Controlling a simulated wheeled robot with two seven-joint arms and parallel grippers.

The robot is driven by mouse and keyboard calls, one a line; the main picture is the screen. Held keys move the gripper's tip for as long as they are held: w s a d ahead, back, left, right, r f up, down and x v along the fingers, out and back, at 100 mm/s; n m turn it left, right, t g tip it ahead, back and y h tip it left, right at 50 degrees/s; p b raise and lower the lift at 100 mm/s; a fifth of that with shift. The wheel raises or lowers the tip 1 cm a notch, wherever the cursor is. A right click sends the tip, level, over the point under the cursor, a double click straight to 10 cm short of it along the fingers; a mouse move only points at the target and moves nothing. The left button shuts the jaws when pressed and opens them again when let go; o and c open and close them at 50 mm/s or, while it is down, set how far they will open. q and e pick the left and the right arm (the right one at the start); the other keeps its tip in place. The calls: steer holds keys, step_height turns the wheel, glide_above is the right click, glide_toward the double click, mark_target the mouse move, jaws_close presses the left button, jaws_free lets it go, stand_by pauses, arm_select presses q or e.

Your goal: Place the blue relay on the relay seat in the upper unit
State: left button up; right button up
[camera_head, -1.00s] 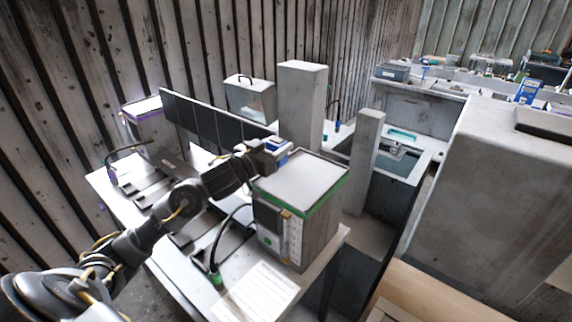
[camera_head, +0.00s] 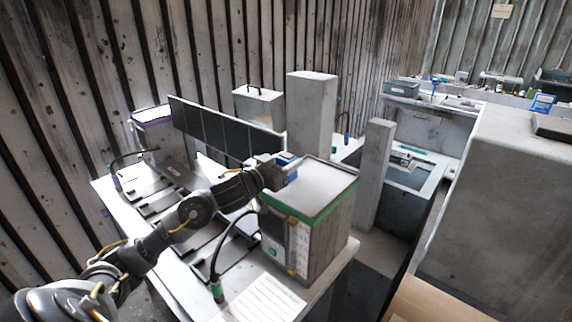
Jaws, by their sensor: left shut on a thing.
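My left gripper (camera_head: 281,171) is shut on the blue relay (camera_head: 287,159), just behind the back left corner of the grey box with the green band (camera_head: 318,190). I cannot tell whether the relay touches anything below. I cannot make out the relay seat or tell which unit is the upper one. My right gripper is not in view.
A dark panel (camera_head: 215,132) stands along the back of the white table (camera_head: 170,262). A grey pillar (camera_head: 311,115) and a shorter post (camera_head: 374,175) stand behind the box. A black cable with a green plug (camera_head: 217,291) lies at the front. A large grey block (camera_head: 500,210) is at right.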

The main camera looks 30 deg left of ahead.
arm_select(q)
steer(key=shift+f, duration=0.15)
steer(key=o, duration=1)
steer(key=shift+o, duration=0.3)
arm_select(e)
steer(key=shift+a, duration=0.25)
